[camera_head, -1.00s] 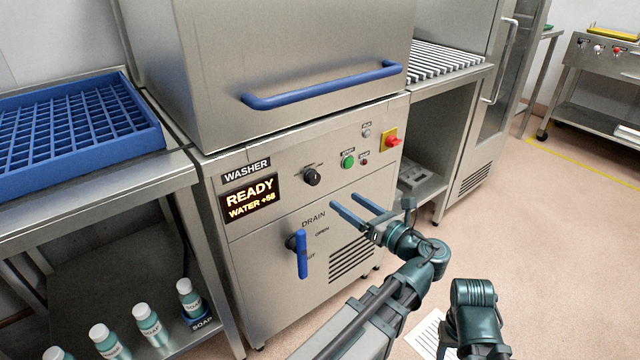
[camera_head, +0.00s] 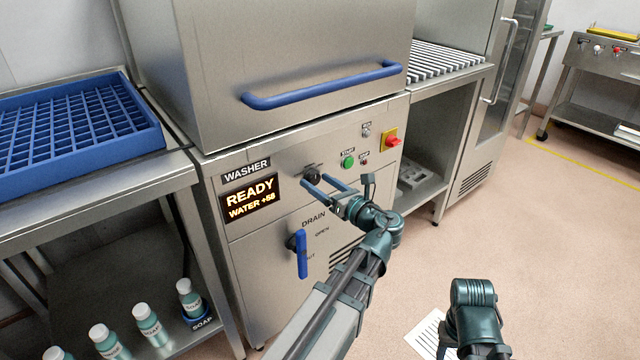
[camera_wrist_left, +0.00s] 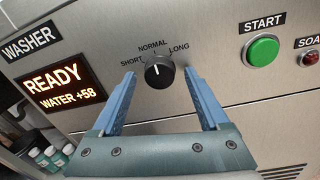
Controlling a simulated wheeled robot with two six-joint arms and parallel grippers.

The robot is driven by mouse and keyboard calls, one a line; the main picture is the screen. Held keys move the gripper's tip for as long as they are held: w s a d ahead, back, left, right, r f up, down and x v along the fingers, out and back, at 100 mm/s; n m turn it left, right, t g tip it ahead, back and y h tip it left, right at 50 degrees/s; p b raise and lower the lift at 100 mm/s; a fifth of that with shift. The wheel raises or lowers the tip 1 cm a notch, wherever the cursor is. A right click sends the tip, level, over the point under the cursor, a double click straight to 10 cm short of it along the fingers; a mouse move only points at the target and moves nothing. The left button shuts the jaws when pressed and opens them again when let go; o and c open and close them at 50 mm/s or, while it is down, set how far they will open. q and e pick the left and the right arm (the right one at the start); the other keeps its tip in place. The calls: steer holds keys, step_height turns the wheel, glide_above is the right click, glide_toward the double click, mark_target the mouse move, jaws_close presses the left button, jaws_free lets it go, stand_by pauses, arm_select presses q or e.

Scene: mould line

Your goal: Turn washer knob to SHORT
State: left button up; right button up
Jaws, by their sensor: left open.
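The washer knob (camera_head: 312,172) is a small black dial on the steel front panel, right of the display. In the left wrist view the knob (camera_wrist_left: 159,72) shows its white mark pointing up, close to NORMAL, with SHORT on its left and LONG on its right. My left gripper (camera_head: 322,185) is open, its two blue fingers pointing at the panel just below the knob. In the left wrist view the knob appears between the fingertips (camera_wrist_left: 160,82); I cannot tell if they touch it. The display (camera_head: 250,198) reads READY, WATER +58. My right arm shows at the bottom right, its gripper out of frame.
The green START button (camera_head: 348,162) and a red switch (camera_head: 391,141) are right of the knob. A blue drain handle (camera_head: 302,254) is below. The blue hood handle (camera_head: 320,88) juts out above. A blue rack (camera_head: 150,138) stands on the left table.

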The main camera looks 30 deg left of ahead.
arm_select(q)
jaws_close()
steer(key=shift+n, duration=0.4)
steer(key=n, duration=0.4)
steer(key=shift+n+p, duration=0.3)
steer(key=shift+p, duration=0.05)
steer(key=shift+n+h, duration=0.3)
steer(key=shift+n, duration=1.8)
jaws_free()
